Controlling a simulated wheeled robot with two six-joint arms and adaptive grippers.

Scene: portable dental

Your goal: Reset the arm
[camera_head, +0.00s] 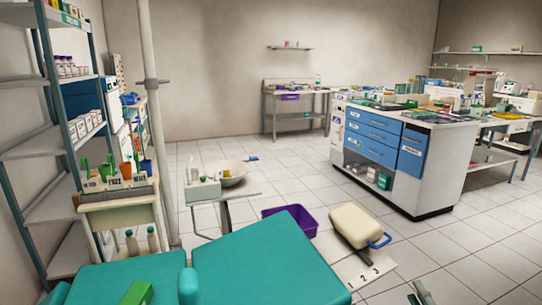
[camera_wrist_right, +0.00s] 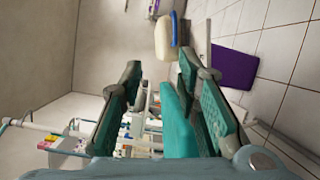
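My right gripper (camera_head: 420,292) shows small at the bottom right edge of the head view, over the floor. In the right wrist view its two fingers with teal pads (camera_wrist_right: 158,70) stand apart, and nothing is held between them. The teal dental chair (camera_head: 265,262) fills the bottom of the head view, to the left of my right gripper. A teal surface also shows behind the gap between the fingers in the wrist view.
A cream-coloured case with a blue handle (camera_head: 356,226) and a purple bin (camera_head: 290,217) stand beyond the chair. A white cabinet with blue drawers (camera_head: 373,133) stands behind. A shelf rack (camera_head: 48,140) and a small cart (camera_head: 118,213) are at left. Tiled floor (camera_head: 470,250) is clear at right.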

